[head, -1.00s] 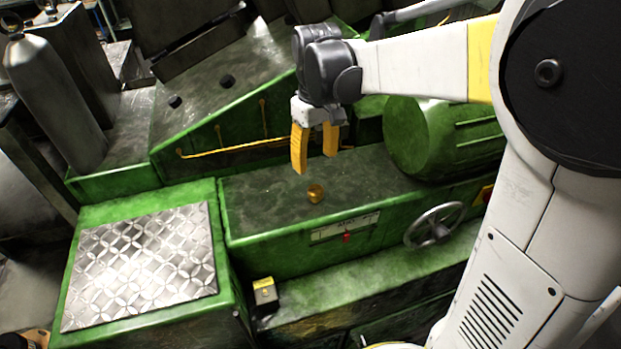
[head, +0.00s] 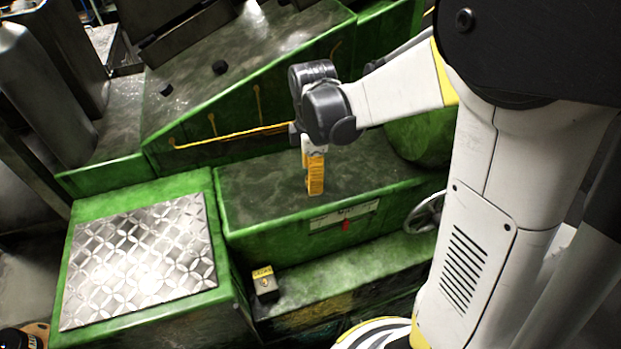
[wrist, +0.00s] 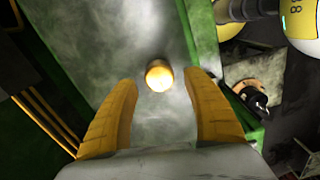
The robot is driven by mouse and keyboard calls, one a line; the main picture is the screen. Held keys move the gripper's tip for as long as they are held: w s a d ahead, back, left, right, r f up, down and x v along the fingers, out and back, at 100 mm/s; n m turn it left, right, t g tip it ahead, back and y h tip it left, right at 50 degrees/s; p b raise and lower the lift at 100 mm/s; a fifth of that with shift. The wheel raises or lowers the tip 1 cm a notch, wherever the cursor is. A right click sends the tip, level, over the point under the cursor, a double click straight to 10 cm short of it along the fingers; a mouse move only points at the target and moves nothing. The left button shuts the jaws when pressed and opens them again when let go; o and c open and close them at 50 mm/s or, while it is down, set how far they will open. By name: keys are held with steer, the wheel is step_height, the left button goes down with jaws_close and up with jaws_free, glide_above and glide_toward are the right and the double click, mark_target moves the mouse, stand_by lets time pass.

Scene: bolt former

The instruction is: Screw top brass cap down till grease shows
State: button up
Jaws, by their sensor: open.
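The brass cap (wrist: 159,76) shows in the wrist view as a small, shiny gold round thing on the worn green-grey machine top (wrist: 135,45). In the head view it is hidden, with my fingers in front of its place. My gripper (head: 315,188) points down over the front part of the machine top. Its yellow fingers (wrist: 161,82) are open, and the cap shows in the gap between their tips, touching neither in the picture. I cannot tell how far above the cap the tips are. No grease is visible.
A green rounded housing (head: 422,135) stands right of my gripper. A patterned metal plate (head: 140,262) lies to the left, and a small yellow-topped box (head: 264,282) sits below.

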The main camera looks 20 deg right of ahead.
steer(key=shift+f, duration=1.1)
steer(key=c, duration=1.2)
steer(key=shift+o, duration=0.2)
